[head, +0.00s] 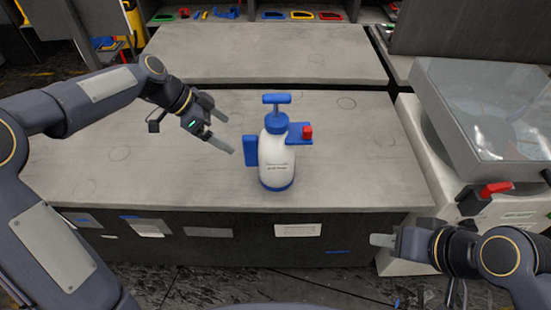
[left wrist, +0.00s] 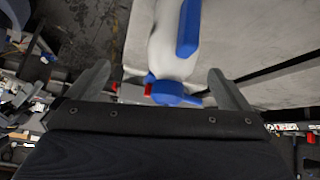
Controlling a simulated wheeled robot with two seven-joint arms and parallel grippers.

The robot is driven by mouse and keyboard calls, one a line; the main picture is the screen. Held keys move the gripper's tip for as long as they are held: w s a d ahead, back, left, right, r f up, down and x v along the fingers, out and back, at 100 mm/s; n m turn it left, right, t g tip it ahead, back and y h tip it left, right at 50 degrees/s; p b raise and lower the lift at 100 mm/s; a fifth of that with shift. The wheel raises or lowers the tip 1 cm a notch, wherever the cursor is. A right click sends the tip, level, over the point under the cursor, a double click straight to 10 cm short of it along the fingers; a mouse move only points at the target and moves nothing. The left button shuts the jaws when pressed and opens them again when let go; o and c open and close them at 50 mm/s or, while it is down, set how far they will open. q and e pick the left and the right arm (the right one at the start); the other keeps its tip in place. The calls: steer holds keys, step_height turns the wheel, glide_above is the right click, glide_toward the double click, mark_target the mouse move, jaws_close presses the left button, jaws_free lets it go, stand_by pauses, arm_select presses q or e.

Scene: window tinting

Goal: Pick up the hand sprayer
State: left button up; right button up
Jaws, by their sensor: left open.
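The hand sprayer (head: 277,160) stands upright on the grey workbench. It has a white body, a blue base, a blue pump handle on top, a blue part at its left side and a red piece at its upper right. My left gripper (head: 229,136) is open and empty, just left of the sprayer and apart from it. In the left wrist view the sprayer (left wrist: 172,48) shows beyond and between the two spread fingers. My right gripper (head: 380,240) is low at the right, in front of the bench edge and away from the sprayer; its jaws cannot be made out.
The workbench top (head: 355,180) is otherwise clear around the sprayer. A second grey bench (head: 260,50) lies behind it, with coloured tools on a shelf beyond. A machine with a clear lid (head: 490,120) and a red handle (head: 495,190) stands at the right.

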mark_target(256, 143)
arm_select(q)
steer(key=w+f+m, duration=0.1)
steer(key=w+d+f, duration=0.1)
steer(key=w+f, duration=0.1)
steer(key=w+d+f+m+h, duration=0.1)
steer(key=shift+w+d+f+m+g, duration=0.15)
steer(key=shift+w+d+m+g, duration=0.05)
steer(key=shift+m+g, duration=0.1)
steer(key=p+x, duration=0.1)
steer(key=x, duration=0.2)
steer(key=p+x, duration=0.1)
steer(key=x, duration=0.3)
steer(key=shift+w+a+f, duration=0.2)
steer(key=shift+w+a, duration=0.05)
steer(key=shift+d+f, duration=0.3)
steer(key=shift+f, duration=0.05)
jaws_close()
stand_by(0.4)
